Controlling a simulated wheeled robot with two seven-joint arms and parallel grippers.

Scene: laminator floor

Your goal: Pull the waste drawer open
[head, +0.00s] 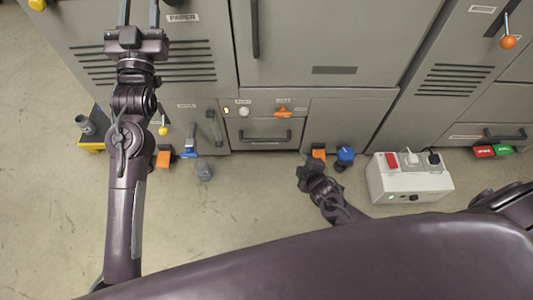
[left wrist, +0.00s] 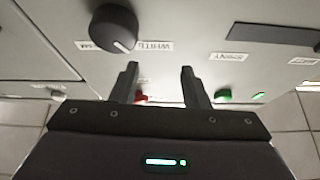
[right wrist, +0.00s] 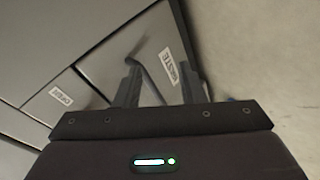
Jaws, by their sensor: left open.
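In the right wrist view, the waste drawer (right wrist: 112,70) has a grey front with a dark bar handle (right wrist: 150,78) and a white WASTE label (right wrist: 169,67); it looks flush. My right gripper (right wrist: 158,68) is open, and the handle shows between its fingers; contact cannot be told. In the head view my right gripper (head: 312,168) is low in front of the cabinets; a drawer with a dark handle (head: 265,139) is to its left, its label unreadable. My left gripper (head: 139,14) is open at a grey panel, its fingertips cut off; the left wrist view shows its fingers (left wrist: 160,68) apart.
A grey-white box with switches (head: 408,178) stands on the floor right of my right gripper. Blue (head: 345,154) and orange (head: 163,159) fittings stick out low on the cabinets. A black knob (left wrist: 114,29) is near my left gripper. Open floor (head: 235,205) lies between my arms.

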